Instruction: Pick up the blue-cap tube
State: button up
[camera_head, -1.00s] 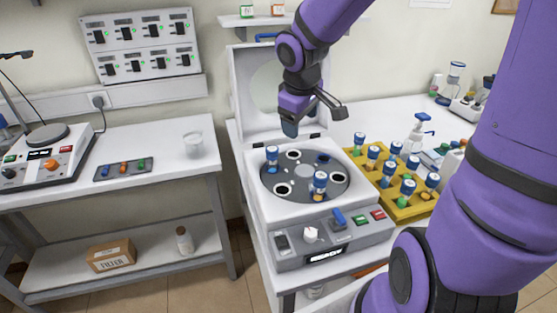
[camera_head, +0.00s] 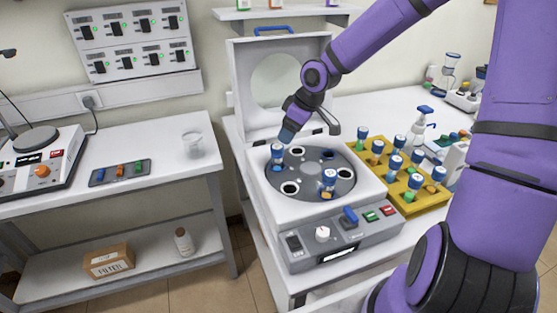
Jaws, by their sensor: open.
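A tube with a blue-and-white cap (camera_head: 277,152) stands in the far-left slot of the centrifuge rotor (camera_head: 311,189); its lower part looks blue. My gripper (camera_head: 287,136) is open, with its tip just above and slightly right of this cap in the picture. I cannot tell whether they touch. A second blue-capped tube (camera_head: 328,178) with an orange lower part stands at the rotor's front right. Several similar capped tubes stand in the yellow rack (camera_head: 425,201) to the right.
The centrifuge lid (camera_head: 243,85) stands open behind the rotor, close to my gripper. The control panel (camera_head: 346,240) is at the front. A left table holds a small beaker (camera_head: 193,144) and has free room. A shelf (camera_head: 280,14) hangs above the lid.

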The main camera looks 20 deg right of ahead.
aim_at(279, 147)
jog(key=shift+x, duration=2.3)
jog(key=shift+w+a+x, duration=0.1)
jog(key=shift+x, duration=1.2)
jog(key=shift+w+a+x, duration=0.1)
jog(key=shift+x, duration=1.2)
jog(key=shift+r, duration=0.1)
jog(key=c, duration=1)
jog(key=shift+r, duration=0.15)
